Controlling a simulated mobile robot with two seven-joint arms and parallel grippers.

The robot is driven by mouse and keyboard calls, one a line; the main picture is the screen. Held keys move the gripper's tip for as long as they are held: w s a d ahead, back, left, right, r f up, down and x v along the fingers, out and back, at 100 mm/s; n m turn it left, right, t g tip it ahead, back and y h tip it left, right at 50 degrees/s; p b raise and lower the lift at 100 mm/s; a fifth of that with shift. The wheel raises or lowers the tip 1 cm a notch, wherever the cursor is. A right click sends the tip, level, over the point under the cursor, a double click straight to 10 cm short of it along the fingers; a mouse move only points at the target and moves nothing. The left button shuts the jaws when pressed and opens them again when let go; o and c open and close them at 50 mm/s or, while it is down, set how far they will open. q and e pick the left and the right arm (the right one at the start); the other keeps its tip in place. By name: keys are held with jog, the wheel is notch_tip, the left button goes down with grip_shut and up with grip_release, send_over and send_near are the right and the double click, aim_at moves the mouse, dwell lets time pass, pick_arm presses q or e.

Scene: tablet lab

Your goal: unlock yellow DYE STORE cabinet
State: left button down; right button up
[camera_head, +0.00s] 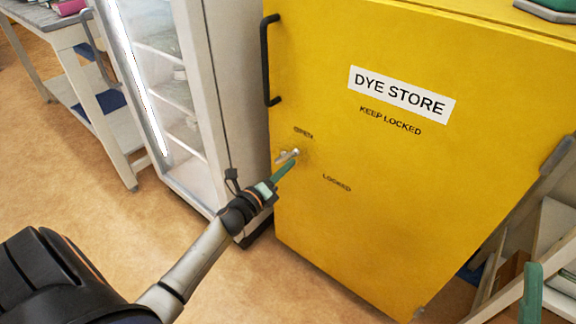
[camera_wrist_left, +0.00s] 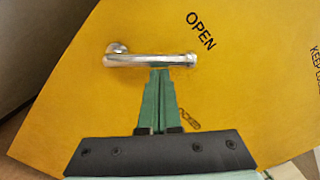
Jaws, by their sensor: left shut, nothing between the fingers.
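The yellow DYE STORE cabinet (camera_head: 350,210) stands shut ahead of me. Its small metal lever (camera_head: 287,155) is on the left of the door, just below the word OPEN; LOCKED is printed lower right of it. In the left wrist view the lever (camera_wrist_left: 150,60) lies nearly level, its rounded end at the left. My left gripper (camera_head: 285,171) is shut and empty, its green fingertips right at the lever's lower side; contact is unclear. The closed fingers also show in the wrist view (camera_wrist_left: 158,78). A green fingertip at the lower right, likely my right gripper (camera_head: 530,293), shows only partly.
A black door handle (camera_head: 268,60) is above the lever. A glass-front fridge (camera_head: 170,90) stands close on the left, with a bench (camera_head: 75,35) beyond it. A wooden shelf or rack (camera_head: 500,290) is at the lower right. Open floor lies in front.

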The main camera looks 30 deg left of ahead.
aim_at(281, 158)
pick_arm(q)
jog(key=shift+a+r+n+p, duration=0.35)
jog(key=shift+r+n+p, duration=0.35)
jog(key=shift+n, duration=0.3)
jog(key=n+p, duration=0.1)
jog(key=a+r+n, duration=0.1)
jog(key=shift+w+n+p, duration=0.1)
jog(key=shift+n+p, duration=0.2)
jog(key=shift+p, duration=0.05)
jog(key=shift+a+r+n+p, duration=0.25)
jog(key=shift+a+n+p, duration=0.5)
jog(key=shift+a+n, duration=0.25)
pick_arm(e)
jog(key=w+d+f+m+g+h, duration=0.1)
jog(key=w+f+m+g+h, duration=0.2)
jog(key=f, duration=0.7)
jog(key=w+d+f+m+g+h, duration=0.1)
jog(key=w+f+m+g+h, duration=0.2)
jog(key=f, duration=0.7)
jog(key=shift+w+m+h, duration=0.4)
jog(key=shift+m+h, duration=0.9)
jog(key=shift+h, duration=1.1)
jog(key=shift+f, duration=0.1)
pick_arm(q)
jog(key=shift+d, duration=0.1)
